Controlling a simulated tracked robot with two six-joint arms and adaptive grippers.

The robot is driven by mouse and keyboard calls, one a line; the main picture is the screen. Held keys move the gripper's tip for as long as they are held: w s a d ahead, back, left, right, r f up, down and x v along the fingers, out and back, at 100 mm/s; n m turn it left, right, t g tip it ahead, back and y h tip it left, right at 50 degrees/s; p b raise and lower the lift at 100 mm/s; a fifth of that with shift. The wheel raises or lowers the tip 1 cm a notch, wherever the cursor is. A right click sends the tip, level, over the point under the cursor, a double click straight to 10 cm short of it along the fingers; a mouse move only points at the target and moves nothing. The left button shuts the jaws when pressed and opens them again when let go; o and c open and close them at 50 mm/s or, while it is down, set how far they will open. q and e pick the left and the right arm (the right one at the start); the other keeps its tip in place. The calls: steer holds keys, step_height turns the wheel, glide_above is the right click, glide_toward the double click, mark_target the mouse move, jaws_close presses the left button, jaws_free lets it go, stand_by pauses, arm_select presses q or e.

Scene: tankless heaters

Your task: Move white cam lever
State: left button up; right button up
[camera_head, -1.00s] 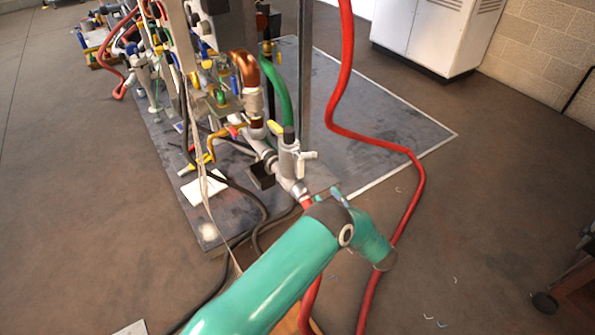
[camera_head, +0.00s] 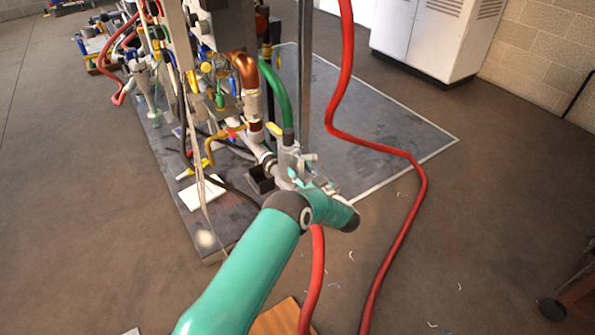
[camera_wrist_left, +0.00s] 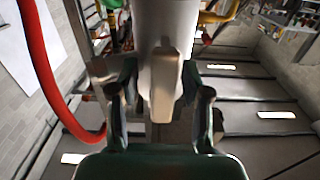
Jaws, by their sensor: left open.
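The white cam lever (camera_head: 309,157) sits on the grey-white valve fitting below the green hose, and my left arm partly hides this area. In the left wrist view the pale lever (camera_wrist_left: 163,88) lies between the two fingers of my left gripper (camera_wrist_left: 160,105). A gap shows on each side of it, so the gripper is open around it. In the head view the left gripper (camera_head: 306,176) is right at the fitting, and its fingertips are small and partly hidden by my wrist. My right gripper does not show.
A red hose (camera_head: 422,190) hangs to the right of the fitting and curves down to the floor. The green hose (camera_head: 280,95) and copper pipe (camera_head: 246,70) rise just above. A yellow-handled part (camera_head: 207,162) is to the left. Open floor lies at the right.

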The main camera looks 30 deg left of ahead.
arm_select(q)
steer(key=shift+c, duration=0.2)
steer(key=shift+r, duration=0.1)
jaws_close()
